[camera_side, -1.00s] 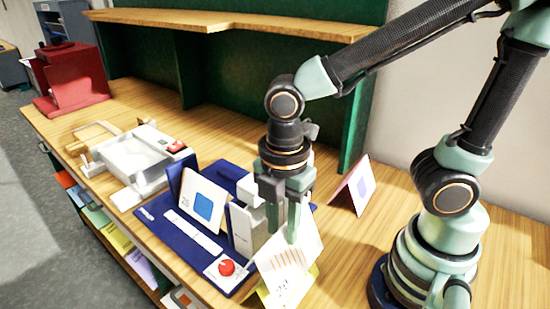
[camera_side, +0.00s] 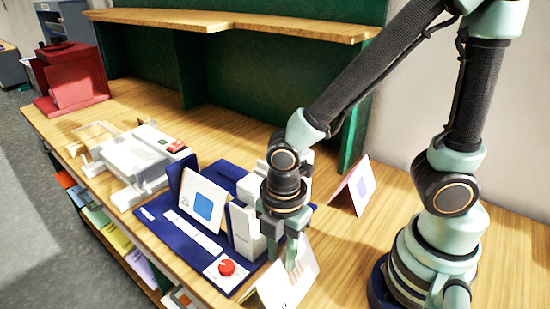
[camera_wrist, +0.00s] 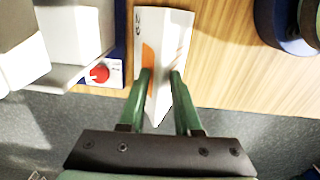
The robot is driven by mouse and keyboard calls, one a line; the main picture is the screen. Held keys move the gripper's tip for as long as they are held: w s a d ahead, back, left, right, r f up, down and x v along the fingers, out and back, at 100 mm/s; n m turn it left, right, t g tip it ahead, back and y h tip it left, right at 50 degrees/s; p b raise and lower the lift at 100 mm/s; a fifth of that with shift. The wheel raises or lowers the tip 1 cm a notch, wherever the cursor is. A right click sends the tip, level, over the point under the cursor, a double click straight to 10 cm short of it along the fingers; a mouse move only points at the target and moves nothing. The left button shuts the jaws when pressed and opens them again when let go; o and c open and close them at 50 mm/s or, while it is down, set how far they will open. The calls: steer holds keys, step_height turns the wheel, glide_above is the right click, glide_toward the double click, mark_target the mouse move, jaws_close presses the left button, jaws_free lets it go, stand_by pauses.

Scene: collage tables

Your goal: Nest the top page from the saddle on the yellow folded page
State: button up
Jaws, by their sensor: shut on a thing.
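My gripper (camera_side: 285,252) is low at the front of the table, pointing down. It is shut on the ridge of a white folded page (camera_side: 292,284) with printed lines. In the wrist view the page (camera_wrist: 163,28) lies between the two green fingers (camera_wrist: 161,78), with an orange patch on its left half. The yellow folded page cannot be made out now; the held page and the frame's lower edge may hide it. I cannot tell whether the held page rests on anything. I cannot make out which thing is the saddle.
A blue-based machine (camera_side: 180,233) with white blocks and a red knob (camera_side: 226,268) stands close left of my gripper. A white folded page with a blue square (camera_side: 203,205) stands on it. A pink-edged folded page (camera_side: 352,187) stands behind right. Wood right of it is clear.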

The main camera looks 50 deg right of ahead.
steer(key=o, duration=1)
steer(key=shift+r, duration=3)
steer(key=shift+w+d+r+m, duration=0.15)
steer(key=shift+w+r+m, duration=0.15)
steer(key=shift+m, duration=0.1)
steer(key=w+d+r+m+t, duration=0.2)
steer(key=d+r+m, duration=0.3)
steer(key=m, duration=0.4)
steer(key=w+d+r+m+t, duration=0.3)
steer(key=d+r+m, duration=0.2)
steer(key=d+m, duration=0.3)
steer(key=shift+w+d+m+t, duration=0.2)
steer(key=shift+w+m+t, duration=0.1)
steer(key=shift+w+m, duration=0.1)
